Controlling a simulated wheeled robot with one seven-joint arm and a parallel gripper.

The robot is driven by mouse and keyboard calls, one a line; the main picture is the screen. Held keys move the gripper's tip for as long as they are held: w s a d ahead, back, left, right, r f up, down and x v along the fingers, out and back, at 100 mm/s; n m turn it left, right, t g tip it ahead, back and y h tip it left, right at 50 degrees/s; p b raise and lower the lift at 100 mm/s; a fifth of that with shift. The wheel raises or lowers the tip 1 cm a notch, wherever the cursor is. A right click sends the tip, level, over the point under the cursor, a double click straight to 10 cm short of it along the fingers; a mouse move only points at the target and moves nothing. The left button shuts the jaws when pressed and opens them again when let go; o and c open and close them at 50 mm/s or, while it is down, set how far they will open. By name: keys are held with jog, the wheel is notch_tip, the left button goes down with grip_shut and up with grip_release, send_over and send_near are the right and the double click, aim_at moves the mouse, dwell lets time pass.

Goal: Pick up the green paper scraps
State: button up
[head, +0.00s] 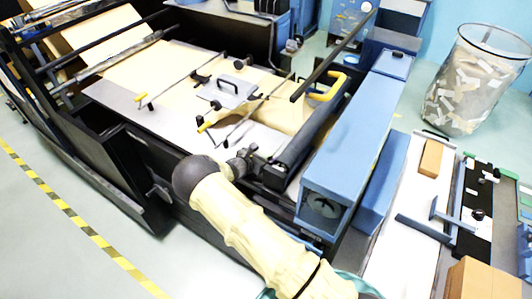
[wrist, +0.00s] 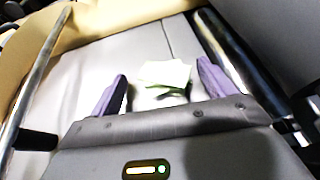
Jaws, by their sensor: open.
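The paper scraps (wrist: 166,73) show in the wrist view as a small pale piece with darker green edges below it. They lie on a light grey surface, between and just beyond the tips of my gripper (wrist: 162,67). Its two purple fingers are apart, with no contact on the scraps visible. In the head view my gripper (head: 246,160) is low at the near side of the machine bed, beside the dark roller. I cannot make out the scraps there.
A dark roller (head: 305,140) and a long blue housing (head: 350,135) stand to the right of my gripper. Metal rods with yellow ends and brown kraft paper (head: 285,110) lie on the bed. A mesh bin (head: 470,85) of paper scraps stands at the far right.

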jog(key=shift+s+r, duration=0.1)
jog(key=shift+s, duration=0.1)
jog(key=shift+w+d, duration=0.1)
jog(key=shift+d, duration=0.15)
jog(key=shift+a, duration=0.1)
jog(key=c, duration=1.1)
jog(key=shift+o, duration=0.2)
jog(key=shift+r+b, duration=1.45)
jog(key=shift+r, duration=0.2)
jog(key=s+a+b, duration=0.5)
jog(key=s+a, duration=0.6)
jog(key=s, duration=0.3)
jog(key=shift+a+b, duration=0.25)
jog(key=shift+b, duration=0.05)
